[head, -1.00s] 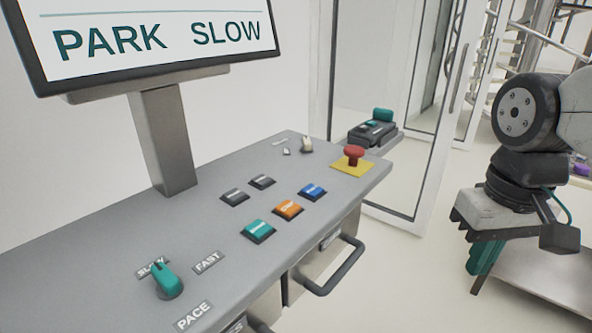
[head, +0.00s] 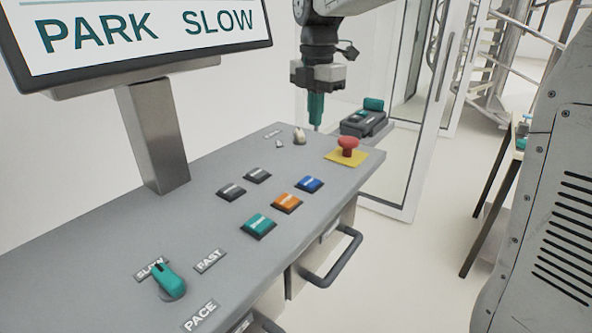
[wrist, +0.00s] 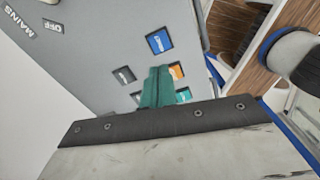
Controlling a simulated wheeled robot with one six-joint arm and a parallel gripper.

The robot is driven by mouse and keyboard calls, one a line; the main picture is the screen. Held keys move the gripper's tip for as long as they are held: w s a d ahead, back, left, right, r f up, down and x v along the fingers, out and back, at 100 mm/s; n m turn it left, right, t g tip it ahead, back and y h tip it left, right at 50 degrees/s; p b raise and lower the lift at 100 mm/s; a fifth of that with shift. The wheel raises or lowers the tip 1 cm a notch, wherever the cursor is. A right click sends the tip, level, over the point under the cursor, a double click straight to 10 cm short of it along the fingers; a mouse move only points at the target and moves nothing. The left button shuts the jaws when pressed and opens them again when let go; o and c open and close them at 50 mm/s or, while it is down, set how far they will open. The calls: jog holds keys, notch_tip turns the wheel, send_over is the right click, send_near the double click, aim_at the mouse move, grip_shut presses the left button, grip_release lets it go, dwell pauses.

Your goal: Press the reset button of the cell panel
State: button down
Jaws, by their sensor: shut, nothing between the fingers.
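The cell panel (head: 215,255) is a grey slanted console. It carries a blue button (head: 309,184), an orange button (head: 287,203), a teal button (head: 258,226) and two dark grey buttons (head: 231,192). Their labels are too small to read, so I cannot tell which is reset. In the wrist view the blue button (wrist: 159,41) lies beyond my fingertips, with the orange one (wrist: 176,71) to their right. My gripper (head: 316,122) has teal fingers, shut and empty, pointing down near the panel's far end. The fingers partly hide the teal button in the wrist view.
A red mushroom button (head: 347,146) on a yellow plate stands at the panel's far right corner. A small pale switch (head: 299,135) is near the far edge. A teal pace knob (head: 168,280) is in front. A screen (head: 140,40) rises behind, reading PARK SLOW. A handle (head: 335,262) juts from the front.

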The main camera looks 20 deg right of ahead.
aim_at(310, 182)
jog(key=shift+a+n, duration=0.55)
jog(key=shift+n, duration=0.65)
notch_tip(310, 182, down, 14)
jog(key=shift+d+f, duration=0.1)
jog(key=shift+s+f, duration=0.15)
jog(key=shift+f, duration=0.4)
jog(key=shift+s+f, duration=0.15)
jog(key=shift+f, duration=0.4)
jog(key=shift+w+r, duration=0.15)
jog(key=shift+r, duration=0.4)
notch_tip(310, 182, up, 14)
jog(key=shift+r, duration=0.15)
